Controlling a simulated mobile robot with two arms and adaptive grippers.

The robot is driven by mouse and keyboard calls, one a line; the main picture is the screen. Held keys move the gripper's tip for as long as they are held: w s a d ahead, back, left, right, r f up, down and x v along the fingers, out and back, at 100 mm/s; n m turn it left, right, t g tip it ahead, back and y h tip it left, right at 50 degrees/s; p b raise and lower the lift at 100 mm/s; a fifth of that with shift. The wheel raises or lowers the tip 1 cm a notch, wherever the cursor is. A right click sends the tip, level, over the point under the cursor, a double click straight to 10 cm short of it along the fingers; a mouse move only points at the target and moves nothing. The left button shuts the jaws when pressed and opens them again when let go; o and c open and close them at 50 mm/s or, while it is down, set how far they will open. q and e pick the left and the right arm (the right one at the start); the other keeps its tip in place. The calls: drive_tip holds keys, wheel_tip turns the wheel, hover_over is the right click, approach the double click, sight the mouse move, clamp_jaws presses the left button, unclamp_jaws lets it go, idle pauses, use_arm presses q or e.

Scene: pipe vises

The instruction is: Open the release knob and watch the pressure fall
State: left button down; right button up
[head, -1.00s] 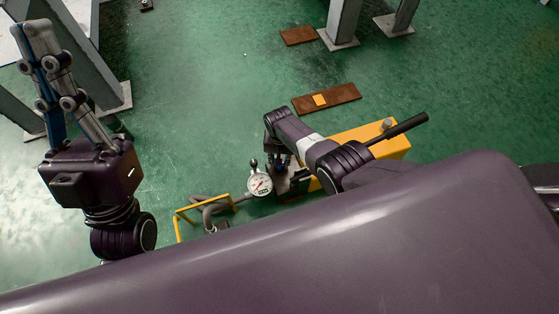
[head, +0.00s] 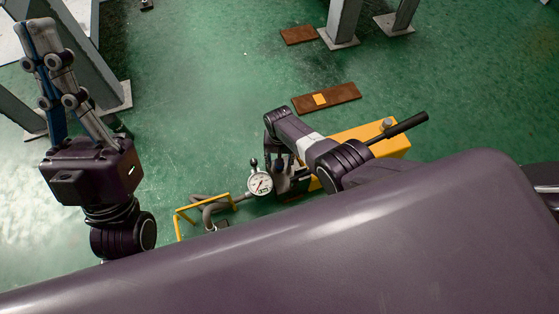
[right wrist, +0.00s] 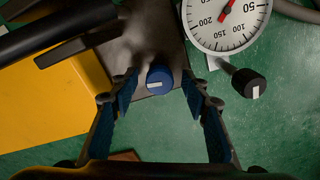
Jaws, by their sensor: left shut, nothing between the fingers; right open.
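A blue knob (right wrist: 159,80) with a white mark sits on the grey pump block (right wrist: 150,35) in the right wrist view. My right gripper (right wrist: 161,92) is open, one finger on each side of the blue knob, with visible gaps. In the head view the right gripper (head: 281,158) is over the pump block and hides the knob. The white pressure gauge (head: 259,183) has a red needle; its dial (right wrist: 228,20) is cut off at the top in the wrist view. My left gripper (head: 37,28) is shut and empty, pointing up at the far left.
A black-tipped knob (right wrist: 249,83) stands beside the gauge. The yellow pump body (head: 385,147) has a black handle (head: 404,127). A yellow frame (head: 178,225) and grey hose (head: 208,214) lie left of it. Brown plates (head: 343,94) lie on the green floor, otherwise open nearby.

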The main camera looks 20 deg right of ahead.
wheel_tip(320, 180, up, 12)
idle(1.0)
idle(0.5)
